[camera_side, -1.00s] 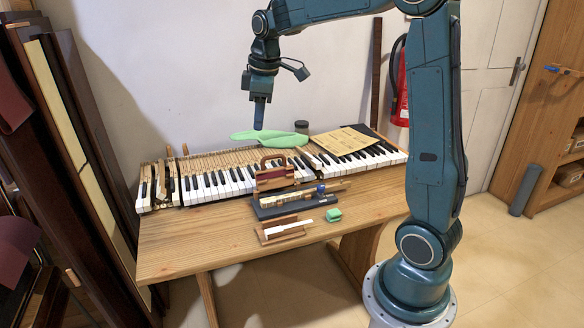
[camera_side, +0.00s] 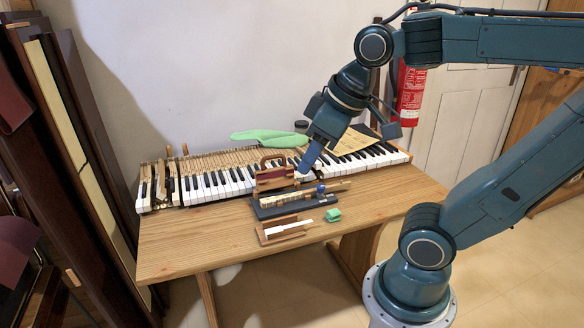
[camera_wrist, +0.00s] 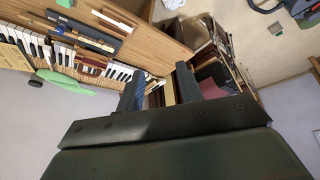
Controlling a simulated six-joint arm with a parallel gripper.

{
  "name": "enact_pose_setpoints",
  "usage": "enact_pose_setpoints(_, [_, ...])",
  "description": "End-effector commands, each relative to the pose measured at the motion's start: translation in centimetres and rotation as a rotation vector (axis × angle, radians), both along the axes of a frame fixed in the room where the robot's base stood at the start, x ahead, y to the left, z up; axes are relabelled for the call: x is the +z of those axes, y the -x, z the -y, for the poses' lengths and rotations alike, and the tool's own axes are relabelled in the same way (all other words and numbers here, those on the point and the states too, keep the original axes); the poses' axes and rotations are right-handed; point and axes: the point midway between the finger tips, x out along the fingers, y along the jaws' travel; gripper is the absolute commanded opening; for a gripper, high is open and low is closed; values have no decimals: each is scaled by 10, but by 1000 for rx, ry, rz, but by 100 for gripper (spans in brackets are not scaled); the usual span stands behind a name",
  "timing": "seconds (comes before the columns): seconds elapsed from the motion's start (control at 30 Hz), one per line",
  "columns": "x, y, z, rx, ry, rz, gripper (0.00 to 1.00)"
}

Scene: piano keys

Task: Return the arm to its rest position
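My gripper (camera_side: 310,158) is in the air above the right half of the workbench in the side view, tilted with its fingers pointing down and to the left. In that view its fingers overlap, and they hide a small part of the keyboard behind. In the wrist view the two dark fingers of my gripper (camera_wrist: 158,82) stand apart with nothing held between them. The piano keyboard (camera_side: 222,184) lies along the back of the wooden workbench (camera_side: 190,245). It also shows in the wrist view, where the white keys (camera_wrist: 118,72) run beside the fingers.
A dark block with wooden parts (camera_side: 283,207), a small wooden holder with a white key (camera_side: 284,230) and a green block (camera_side: 333,215) sit on the bench. A fire extinguisher (camera_side: 410,95) hangs on the wall. Dark panels (camera_side: 75,150) stand left.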

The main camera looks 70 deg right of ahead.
Motion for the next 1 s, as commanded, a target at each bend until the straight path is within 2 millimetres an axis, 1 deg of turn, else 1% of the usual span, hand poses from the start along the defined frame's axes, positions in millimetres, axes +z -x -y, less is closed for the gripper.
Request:
enact_pose_setpoints(0.03, [-4,9,-4,-8,-12,13,36])
enact_pose_setpoints(0.1, [-9,18,-7,-25,-27,26,36])
enact_pose_setpoints(0.2, [-14,26,-10,-43,-44,38,36])
enact_pose_setpoints(0.3, [-17,31,-12,-52,-53,44,36])
enact_pose_setpoints(1.0, [-18,32,-12,-56,-56,45,36])
